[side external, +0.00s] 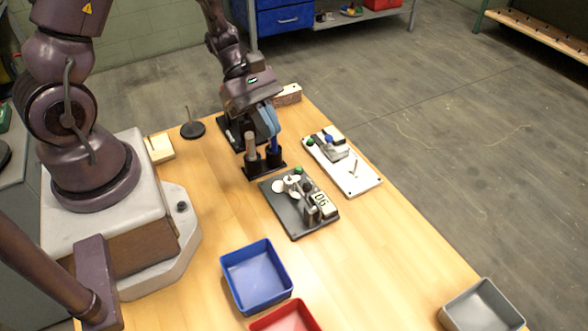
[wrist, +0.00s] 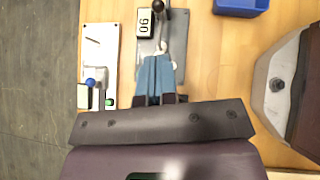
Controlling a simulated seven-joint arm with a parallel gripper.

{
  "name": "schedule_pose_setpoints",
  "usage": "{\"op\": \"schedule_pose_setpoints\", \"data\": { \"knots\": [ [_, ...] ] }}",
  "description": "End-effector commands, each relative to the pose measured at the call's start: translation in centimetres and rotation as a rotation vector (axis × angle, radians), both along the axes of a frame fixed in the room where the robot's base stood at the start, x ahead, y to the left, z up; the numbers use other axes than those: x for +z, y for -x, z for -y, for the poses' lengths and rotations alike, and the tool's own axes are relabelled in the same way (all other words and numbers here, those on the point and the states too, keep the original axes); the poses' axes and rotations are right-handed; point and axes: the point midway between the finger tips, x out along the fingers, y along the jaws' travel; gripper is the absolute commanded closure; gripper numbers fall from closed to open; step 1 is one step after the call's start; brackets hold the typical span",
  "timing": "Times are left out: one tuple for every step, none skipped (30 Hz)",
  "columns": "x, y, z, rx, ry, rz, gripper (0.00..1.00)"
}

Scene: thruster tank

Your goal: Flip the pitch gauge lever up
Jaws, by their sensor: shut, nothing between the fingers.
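A dark grey board (side external: 294,228) carries a label plate (side external: 321,203), a dark knob (side external: 308,187), a green knob (side external: 298,171) and pale round parts. In the wrist view its label (wrist: 144,24) and dark knob (wrist: 158,5) show ahead of my fingertips. A white board (side external: 362,184) beside it has a blue knob (side external: 329,139) and a green knob (side external: 310,141). No readable name marks either as the pitch gauge, and I cannot tell the lever's position. My gripper (side external: 274,133) is shut and empty, its blue fingers (wrist: 157,60) pointing down; the fingers hide part of the grey board in the wrist view.
A black holder (side external: 252,174) with upright grey and blue cylinders stands close by my fingers. A blue tray (side external: 228,270), a red tray (side external: 285,322) and a grey tray (side external: 483,308) stand nearer the camera. Bare wood lies between the boards and the grey tray.

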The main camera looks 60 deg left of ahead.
Motion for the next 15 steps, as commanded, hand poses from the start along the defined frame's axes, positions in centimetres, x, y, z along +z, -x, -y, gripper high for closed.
{"op": "schedule_pose_setpoints", "data": {
  "knots": [
    [-0.4,0.0,0.5,-0.003,0.002,-0.004,1.00],
    [-0.7,0.0,0.8,-0.002,0.003,-0.004,1.00],
    [-1.1,-0.1,1.2,-0.003,0.002,-0.005,1.00],
    [-1.4,-0.1,1.6,-0.004,0.002,-0.006,1.00],
    [-1.8,-0.2,2.1,-0.005,0.003,-0.006,1.00],
    [-2.3,-0.3,2.6,-0.005,0.003,-0.006,1.00],
    [-2.7,-0.4,3.0,-0.004,0.002,-0.006,1.00],
    [-3.1,-0.4,3.5,-0.004,0.002,-0.007,1.00],
    [-3.6,-0.6,4.0,-0.005,0.002,-0.006,1.00],
    [-3.9,-0.7,4.4,-0.005,0.001,-0.005,1.00],
    [-4.3,-0.7,4.8,-0.003,0.002,-0.005,1.00],
    [-4.6,-0.8,5.3,-0.005,0.002,-0.004,1.00],
    [-5.0,-0.8,5.6,-0.005,0.001,-0.005,1.00],
    [-5.2,-1.0,5.8,-0.003,0.001,-0.004,1.00],
    [-5.5,-1.0,6.2,-0.004,0.001,-0.002,1.00]
  ]
}}
